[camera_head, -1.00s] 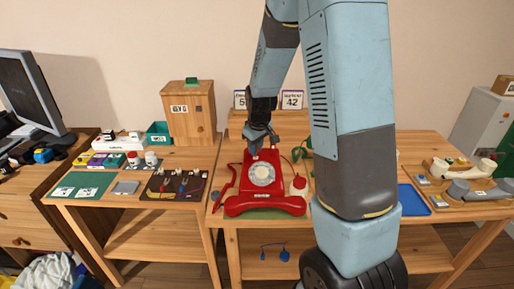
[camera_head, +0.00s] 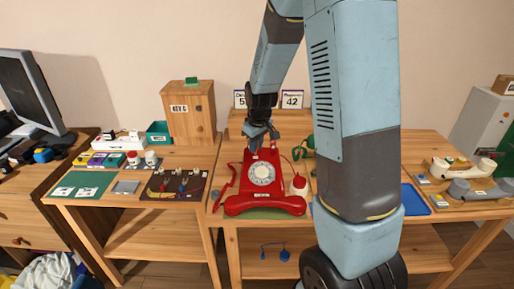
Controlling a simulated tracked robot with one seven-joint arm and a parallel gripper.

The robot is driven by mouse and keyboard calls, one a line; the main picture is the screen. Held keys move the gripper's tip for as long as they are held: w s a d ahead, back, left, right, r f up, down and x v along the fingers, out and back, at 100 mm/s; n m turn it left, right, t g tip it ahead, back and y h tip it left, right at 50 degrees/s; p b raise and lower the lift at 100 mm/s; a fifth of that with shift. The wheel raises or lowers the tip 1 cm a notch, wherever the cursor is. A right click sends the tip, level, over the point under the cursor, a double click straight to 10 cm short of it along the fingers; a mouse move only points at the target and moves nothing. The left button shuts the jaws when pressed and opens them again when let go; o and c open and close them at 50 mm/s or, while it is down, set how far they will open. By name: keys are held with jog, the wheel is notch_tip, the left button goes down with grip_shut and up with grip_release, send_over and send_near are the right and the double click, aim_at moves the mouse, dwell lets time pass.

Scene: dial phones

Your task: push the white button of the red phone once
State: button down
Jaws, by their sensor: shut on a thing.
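The red phone (camera_head: 260,163) stands on the middle table, with a pale round dial (camera_head: 261,174) on its sloping face. A long red handset-shaped part (camera_head: 265,206) lies across its front. A small white piece with red on it (camera_head: 299,186) is at the phone's right side; I cannot tell if it is the button. My gripper (camera_head: 262,141) is above the rear of the phone, pointing down. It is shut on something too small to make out. A gap to the phone is hard to judge.
A wooden key box (camera_head: 189,112) stands at the back left. A dark mat with tools (camera_head: 176,184) lies left of the phone. A green item (camera_head: 302,146) is behind right. Grey and white handsets (camera_head: 470,178) are far right. My arm hides the area right of the phone.

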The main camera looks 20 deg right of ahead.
jog(key=shift+s+a+v, duration=0.2)
jog(key=shift+v, duration=1)
jog(key=shift+s+a+v, duration=0.15)
jog(key=shift+v, duration=1.05)
jog(key=shift+f, duration=0.15)
jog(key=shift+s+a+f+n+g+y, duration=0.1)
jog(key=shift+s+a+f+n+g, duration=0.35)
jog(key=shift+a+f, duration=1.9)
jog(key=shift+s+a+f+n+g+y, duration=0.1)
jog(key=shift+s+a+f+n+g, duration=0.35)
jog(key=shift+a+f, duration=1.9)
jog(key=shift+s+a+f+n+g+y, duration=0.15)
jog(key=shift+s+a+f+n, duration=0.95)
jog(key=shift+a, duration=2.05)
jog(key=shift+w+f+m, duration=0.15)
jog(key=shift+f+m, duration=0.1)
jog(key=shift+f, duration=0.5)
jog(key=shift+w+f+m, duration=0.2)
jog(key=shift+f+m, duration=0.05)
jog(key=shift+f, duration=0.55)
jog(key=c, duration=1)
grip_release()
jog(key=shift+c, duration=0.2)
